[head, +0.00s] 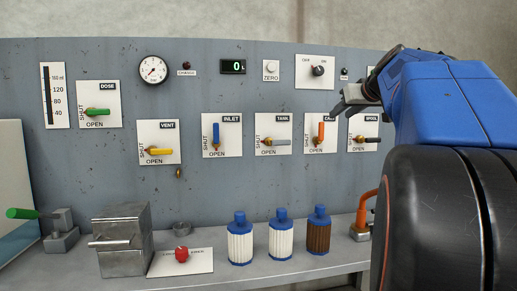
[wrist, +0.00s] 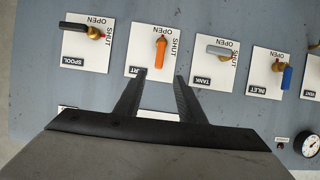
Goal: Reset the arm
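My gripper (head: 352,98) is raised in front of the panel at the right in the head view, beside my blue arm link. In the wrist view, my gripper's two dark fingers (wrist: 161,78) stand apart with nothing between them. The orange valve handle (wrist: 161,52) shows just past the fingertips in that picture. I cannot tell how far the fingers are from the panel. In the head view the orange handle (head: 321,133) points up, on a plate below and left of the gripper.
The grey panel (head: 205,95) carries several valves, including a blue inlet handle (head: 216,134) and a black spool handle (wrist: 74,27). On the bench (head: 235,276) stand white filters (head: 240,242), a brown filter (head: 318,235), a metal box (head: 122,245) and a red button (head: 182,254).

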